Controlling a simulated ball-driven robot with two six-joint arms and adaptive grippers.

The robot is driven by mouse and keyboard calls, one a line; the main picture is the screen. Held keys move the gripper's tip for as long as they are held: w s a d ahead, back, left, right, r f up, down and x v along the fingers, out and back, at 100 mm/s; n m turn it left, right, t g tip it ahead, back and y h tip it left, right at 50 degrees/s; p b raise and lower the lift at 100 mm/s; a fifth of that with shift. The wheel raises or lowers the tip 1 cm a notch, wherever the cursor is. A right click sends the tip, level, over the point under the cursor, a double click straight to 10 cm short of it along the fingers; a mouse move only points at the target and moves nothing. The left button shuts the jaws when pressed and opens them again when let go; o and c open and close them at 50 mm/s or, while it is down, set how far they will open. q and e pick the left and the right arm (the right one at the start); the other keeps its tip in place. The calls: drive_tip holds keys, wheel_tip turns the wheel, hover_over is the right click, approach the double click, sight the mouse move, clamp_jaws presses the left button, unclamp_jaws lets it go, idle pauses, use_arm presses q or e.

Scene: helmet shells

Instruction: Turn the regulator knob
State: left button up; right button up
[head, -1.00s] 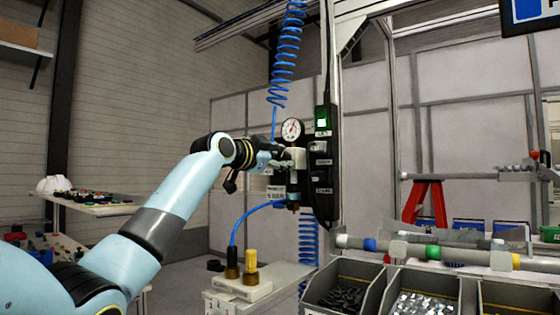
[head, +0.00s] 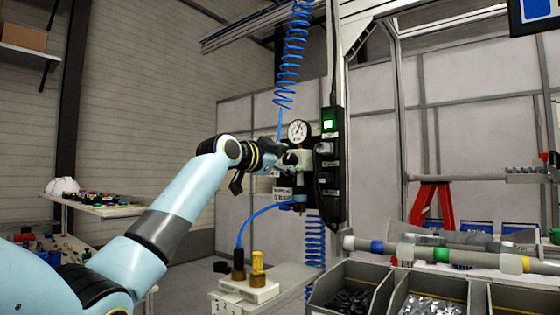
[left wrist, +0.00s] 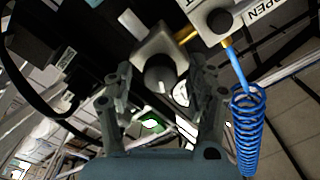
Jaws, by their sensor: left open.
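The regulator has a pale block body (head: 304,159) and a round gauge (head: 298,131) above it, mounted left of the black panel. My left gripper (head: 284,160) is at the regulator's left side and hides the knob in the head view. In the left wrist view the dark rounded knob (left wrist: 160,75) shows in front of the grey regulator block (left wrist: 158,43). The left gripper (left wrist: 160,88) is open, with one finger on each side of the knob. Whether the fingers touch it I cannot tell. My right gripper is not in view.
The black panel (head: 330,190) with a green light stands close to the right of the regulator. A blue coiled hose (head: 290,60) hangs above. Below is a pale stand (head: 262,290) with brass fittings, and part bins (head: 352,272) stand to its right.

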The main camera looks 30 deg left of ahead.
use_arm(q)
drive_tip(key=s+a, duration=0.1)
drive_tip(key=s, duration=1)
drive_tip(key=shift+s+a, duration=0.35)
